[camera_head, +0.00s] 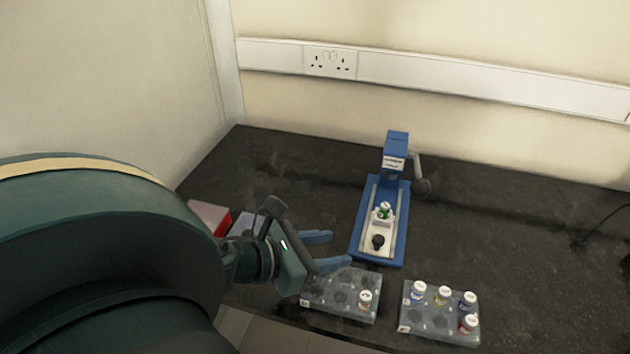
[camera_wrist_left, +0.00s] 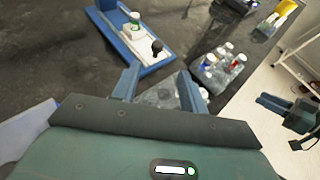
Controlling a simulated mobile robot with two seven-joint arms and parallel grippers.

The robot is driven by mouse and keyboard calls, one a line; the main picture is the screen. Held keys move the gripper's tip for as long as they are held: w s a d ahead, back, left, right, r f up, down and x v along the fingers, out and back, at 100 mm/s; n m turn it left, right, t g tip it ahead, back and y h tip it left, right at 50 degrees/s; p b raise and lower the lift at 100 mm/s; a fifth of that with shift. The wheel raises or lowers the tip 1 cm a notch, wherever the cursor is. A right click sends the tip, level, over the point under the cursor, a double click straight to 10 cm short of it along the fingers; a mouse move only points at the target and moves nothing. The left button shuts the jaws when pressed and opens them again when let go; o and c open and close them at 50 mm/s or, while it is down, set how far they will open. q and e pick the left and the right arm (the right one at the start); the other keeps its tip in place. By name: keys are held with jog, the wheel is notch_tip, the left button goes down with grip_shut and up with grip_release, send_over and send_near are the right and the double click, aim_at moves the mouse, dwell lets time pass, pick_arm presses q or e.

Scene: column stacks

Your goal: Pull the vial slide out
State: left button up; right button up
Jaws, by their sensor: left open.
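The blue crimping press (camera_head: 397,147) stands upright on the dark bench. Its pale vial slide (camera_head: 381,228) lies on the rail of the blue base, toward the near end and in front of the press head. In the left wrist view, the knob (camera_wrist_left: 157,48) shows beyond the open left fingers (camera_wrist_left: 158,87). A dark shape (camera_wrist_left: 285,108) at the right there may be my right gripper.
A clear rack (camera_head: 314,294) with one vial lies close below my left gripper. Another rack (camera_head: 410,325) with several vials stands to its right. A red box (camera_head: 209,216) is behind my left wrist.

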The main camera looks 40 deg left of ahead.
pick_arm(q)
jog(key=shift+p+v, duration=0.55)
jog(key=shift+v, duration=0.6)
